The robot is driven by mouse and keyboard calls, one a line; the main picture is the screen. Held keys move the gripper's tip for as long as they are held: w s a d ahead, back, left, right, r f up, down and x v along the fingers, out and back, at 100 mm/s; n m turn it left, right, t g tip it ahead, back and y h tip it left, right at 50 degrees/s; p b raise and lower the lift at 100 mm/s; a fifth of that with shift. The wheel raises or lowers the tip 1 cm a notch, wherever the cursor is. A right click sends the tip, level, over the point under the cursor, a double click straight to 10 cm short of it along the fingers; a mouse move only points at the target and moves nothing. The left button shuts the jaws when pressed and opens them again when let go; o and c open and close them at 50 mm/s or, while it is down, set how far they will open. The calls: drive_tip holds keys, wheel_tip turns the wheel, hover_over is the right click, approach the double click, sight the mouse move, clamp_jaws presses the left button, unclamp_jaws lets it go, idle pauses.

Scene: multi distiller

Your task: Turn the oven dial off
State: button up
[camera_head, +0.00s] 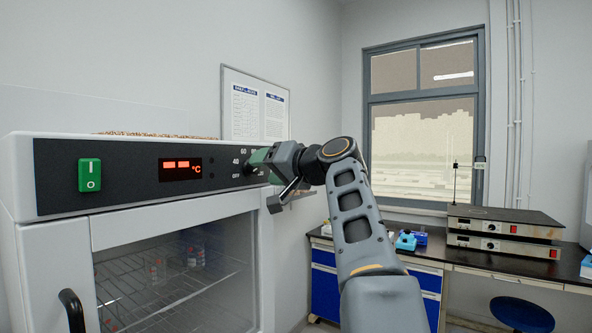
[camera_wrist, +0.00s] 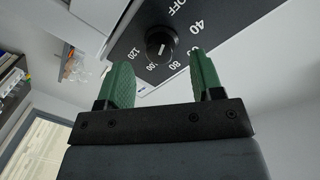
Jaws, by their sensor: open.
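The oven dial (camera_wrist: 161,45) is a round black knob with a white mark, set in a black panel with OFF, 40, 60, 80, 100 and 120 around it. In the wrist view its white mark does not point at OFF; the exact setting is hard to tell. My gripper (camera_wrist: 162,82) is open, with one green finger on each side below the dial, and nothing between them. In the head view my gripper (camera_head: 262,165) is at the right end of the oven's control panel (camera_head: 130,172) and hides the dial.
The oven (camera_head: 45,260) has a glass door with racks and small bottles inside. A green power switch (camera_head: 89,175) and a red display (camera_head: 180,169) sit left on the panel. A bench (camera_head: 470,262) with hotplates (camera_head: 500,229) stands to the right.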

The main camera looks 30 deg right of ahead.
drive_tip(key=f+v, duration=0.1)
drive_tip(key=v, duration=0.9)
drive_tip(key=shift+s+r+b, duration=0.2)
drive_tip(key=shift+r+b, duration=0.2)
drive_tip(key=shift+r, duration=0.05)
drive_tip(key=shift+d, duration=0.1)
drive_tip(key=w+d+f+m+g+h+p, duration=0.1)
drive_tip(key=d+f+m+h, duration=0.15)
drive_tip(key=f, duration=0.35)
drive_tip(key=w+d+f+m+g+h, duration=0.2)
drive_tip(key=d+f, duration=0.2)
drive_tip(key=f, duration=0.3)
drive_tip(key=a+f+g+p, duration=0.3)
drive_tip(key=a+f+g, duration=0.1)
drive_tip(key=f, duration=0.7)
drive_tip(key=s+a+f+n+g+p, duration=0.2)
drive_tip(key=s+a+f+n+p, duration=0.2)
drive_tip(key=a, duration=0.4)
drive_tip(key=s+a+f+n+g+h+p, duration=0.1)
drive_tip(key=s+a+f+n+g+p, duration=0.2)
drive_tip(key=s+a+f, duration=0.4)
drive_tip(key=shift+s+a+f+n+p, duration=0.25)
drive_tip(key=shift+s+a+n+p, duration=0.45)
drive_tip(key=shift+a+p, duration=0.6)
